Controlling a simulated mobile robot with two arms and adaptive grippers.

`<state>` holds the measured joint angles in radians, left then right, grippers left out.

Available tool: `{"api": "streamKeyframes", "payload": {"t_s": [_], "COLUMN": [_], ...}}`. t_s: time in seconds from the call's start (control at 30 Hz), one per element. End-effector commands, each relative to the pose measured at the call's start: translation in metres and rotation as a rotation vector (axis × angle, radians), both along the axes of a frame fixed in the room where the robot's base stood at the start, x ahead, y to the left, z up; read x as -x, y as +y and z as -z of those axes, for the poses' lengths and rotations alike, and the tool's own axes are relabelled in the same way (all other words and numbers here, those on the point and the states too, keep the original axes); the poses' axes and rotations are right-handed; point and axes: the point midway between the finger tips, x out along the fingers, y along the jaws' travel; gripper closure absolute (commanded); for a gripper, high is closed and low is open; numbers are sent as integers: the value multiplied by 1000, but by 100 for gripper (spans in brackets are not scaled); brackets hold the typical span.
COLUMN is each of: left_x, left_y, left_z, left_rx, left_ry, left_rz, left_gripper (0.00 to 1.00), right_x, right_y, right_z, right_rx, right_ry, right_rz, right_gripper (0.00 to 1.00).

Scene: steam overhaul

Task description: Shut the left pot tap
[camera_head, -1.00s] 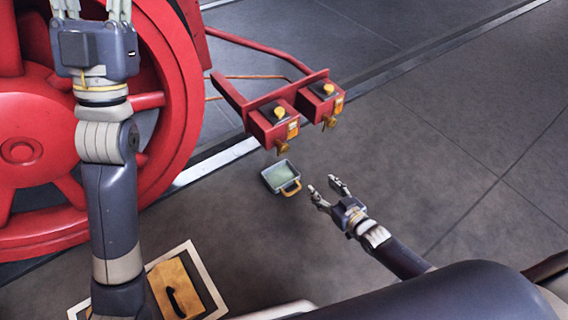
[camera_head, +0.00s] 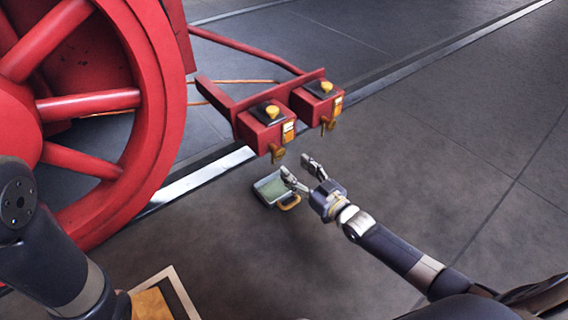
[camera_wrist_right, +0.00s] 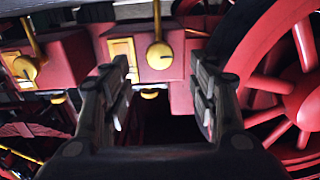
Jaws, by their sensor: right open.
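The left pot (camera_head: 262,130) is a red box with a black lid and yellow knob. Its brass tap (camera_head: 277,154) is on its front, with an orange-and-white tag beside it. In the wrist view, which appears upside down, this tap (camera_wrist_right: 159,55) is between and beyond the fingertips, its lever running straight up in the picture. My right gripper (camera_head: 301,172) is open and empty, just below and in front of the tap, apart from it. My left gripper is out of view.
The right pot (camera_head: 314,101) with its own tap (camera_head: 327,125) is close beside. A grey pan (camera_head: 266,187) with greenish contents and a yellow handle is on the floor below. A big red wheel (camera_head: 150,110) stands at left. Floor at right is clear.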

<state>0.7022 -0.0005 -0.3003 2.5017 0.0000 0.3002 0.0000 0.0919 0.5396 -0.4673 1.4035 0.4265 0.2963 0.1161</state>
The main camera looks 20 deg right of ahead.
Motion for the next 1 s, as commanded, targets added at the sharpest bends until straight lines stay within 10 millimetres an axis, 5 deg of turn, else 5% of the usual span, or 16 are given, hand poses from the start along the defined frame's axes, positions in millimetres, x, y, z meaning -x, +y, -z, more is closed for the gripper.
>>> {"api": "streamKeyframes", "payload": {"t_s": [0.33,0.8,1.0], "left_x": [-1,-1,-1], "left_y": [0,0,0], "left_z": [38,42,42], "left_rx": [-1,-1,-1], "left_ry": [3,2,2], "left_rz": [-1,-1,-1], "left_gripper": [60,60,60], "right_x": [-50,-61,-61], "right_y": [18,22,22], "right_z": [3,1,1], "right_rx": [0,1,2], "right_ry": [-2,2,2], "right_rz": [0,1,1], "right_gripper": [46,46,86]}}
